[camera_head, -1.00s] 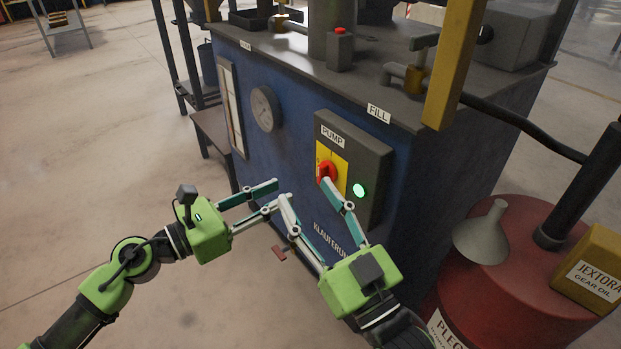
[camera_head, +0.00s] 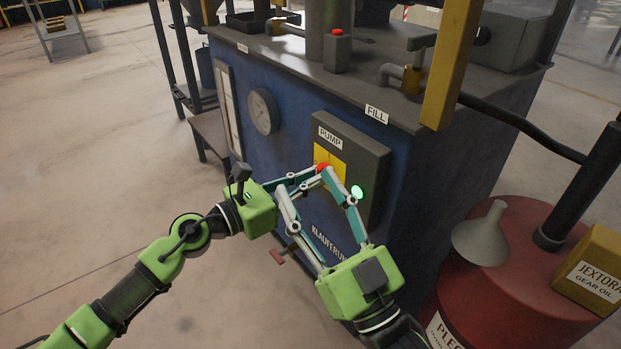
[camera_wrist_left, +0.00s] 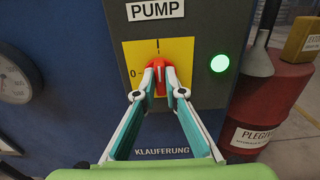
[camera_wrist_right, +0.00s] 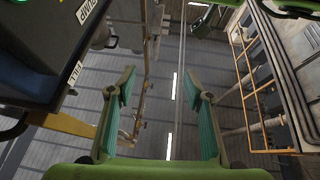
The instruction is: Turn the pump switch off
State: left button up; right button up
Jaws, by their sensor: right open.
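The pump switch is a red rotary knob (camera_wrist_left: 159,80) on a yellow plate (camera_wrist_left: 134,52) under the PUMP label. A "0" is at the plate's left, and the knob stands upright. The green lamp (camera_wrist_left: 220,63) beside it is lit. My left gripper (camera_wrist_left: 161,76) has its fingertips on both sides of the knob and appears shut on it. In the head view the knob (camera_head: 323,167) is partly hidden by fingers. My right gripper (camera_head: 318,194) is open and empty, in front of the panel's lower part. In the right wrist view, nothing is between its fingers (camera_wrist_right: 163,82).
The grey switch box (camera_head: 369,160) is on the blue machine, with a gauge (camera_head: 263,111) to its left. A yellow post (camera_head: 453,65) stands above right. A red drum (camera_head: 505,285) with a funnel (camera_head: 481,236) stands at right. Floor at left is clear.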

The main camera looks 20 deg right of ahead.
pick_arm(q)
grip_shut()
pick_arm(e)
jog(key=shift+w+f, duration=0.1)
notch_tip(320, 180, down, 18)
jog(key=d+g+h+p, duration=0.3)
jog(key=g+p, duration=0.1)
jog(key=g, duration=0.6)
jog(key=s+d+f+g+h+p, duration=0.1)
jog(key=s+d+f+g+p, duration=0.15)
jog(key=s, duration=0.35)
jog(key=s+d+f+m+g+h+p, duration=0.1)
jog(key=s+f+g, duration=0.3)
jog(key=s, duration=0.1)
jog(key=s+d+f+g+h+p, duration=0.1)
jog(key=s+d+f+g+p, duration=0.15)
jog(key=s, duration=0.35)
pick_arm(q)
jog(key=shift+w+a+f+n+p, duration=0.15)
jog(key=shift+n+p, duration=0.9)
jog(key=shift+n, duration=3.5)
jog(key=shift+w+d+f+n+p, duration=0.1)
jog(key=shift+n+p, duration=0.95)
jog(key=shift+n, duration=3.5)
pick_arm(e)
notch_tip(320, 180, down, 17)
jog(key=a+g, duration=0.1)
jog(key=shift+w, duration=0.1)
